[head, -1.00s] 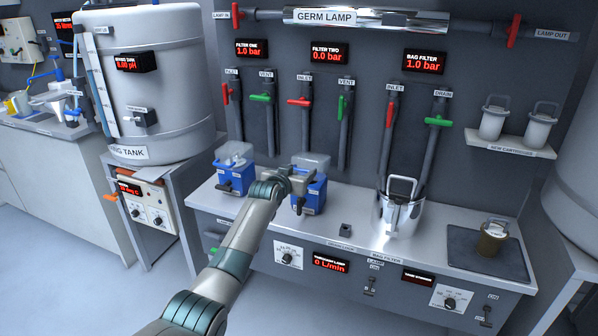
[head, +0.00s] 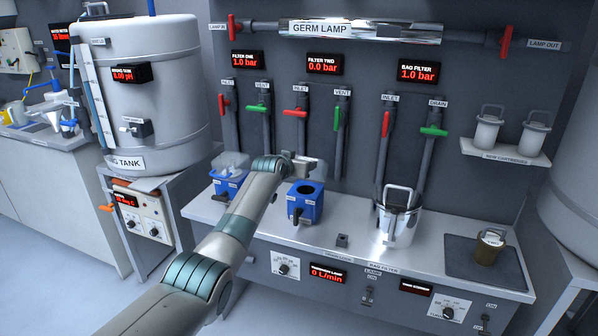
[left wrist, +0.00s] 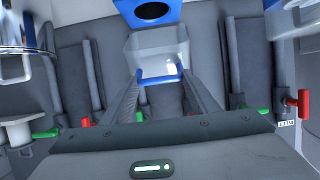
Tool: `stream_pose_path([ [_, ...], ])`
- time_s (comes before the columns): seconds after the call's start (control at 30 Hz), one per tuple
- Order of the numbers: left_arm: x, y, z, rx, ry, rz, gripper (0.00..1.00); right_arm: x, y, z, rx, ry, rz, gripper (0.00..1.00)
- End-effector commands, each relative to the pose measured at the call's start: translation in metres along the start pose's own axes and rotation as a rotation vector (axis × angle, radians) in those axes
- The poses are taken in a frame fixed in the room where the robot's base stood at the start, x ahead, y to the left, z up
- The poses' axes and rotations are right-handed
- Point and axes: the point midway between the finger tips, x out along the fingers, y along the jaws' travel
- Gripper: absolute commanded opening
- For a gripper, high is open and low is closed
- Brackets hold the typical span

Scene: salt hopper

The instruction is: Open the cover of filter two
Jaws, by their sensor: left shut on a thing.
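Filter two is the blue housing (head: 305,207) on the bench, with a dark round opening showing in its top. Its pale translucent cover (left wrist: 157,48) is off that opening, between the fingers of my left gripper (left wrist: 160,80). In the left wrist view the blue housing (left wrist: 155,10) with its hole lies just beyond the cover. In the head view my left gripper (head: 303,165) is shut on the cover above and behind the housing, partly hiding it. I cannot tell whether the cover is still joined to the housing. My right gripper is not in view.
Filter one (head: 229,185), another blue housing, stands left, partly behind my arm. A metal bag filter (head: 400,222) stands to the right. Red and green valve handles line the back panel. The filter two display (head: 323,64) reads 0.0 bar.

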Motion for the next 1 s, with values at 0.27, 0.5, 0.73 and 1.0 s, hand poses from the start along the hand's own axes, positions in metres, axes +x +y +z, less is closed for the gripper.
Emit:
stream_pose_path([
  [0.27, -0.0009, -0.0002, -0.0090, 0.001, 0.013, 0.000, 0.14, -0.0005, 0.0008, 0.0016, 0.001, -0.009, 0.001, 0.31],
  [0.5, -0.0008, -0.0003, -0.0080, 0.001, 0.011, 0.000, 0.73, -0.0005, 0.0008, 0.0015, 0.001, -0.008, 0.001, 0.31],
  [0.73, -0.0003, -0.0003, -0.0049, 0.001, 0.006, 0.000, 0.73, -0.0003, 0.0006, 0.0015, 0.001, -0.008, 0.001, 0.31],
  [1.0, -0.0034, -0.0003, -0.0032, 0.001, 0.003, 0.000, 0.73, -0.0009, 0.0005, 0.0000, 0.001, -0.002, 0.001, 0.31],
])
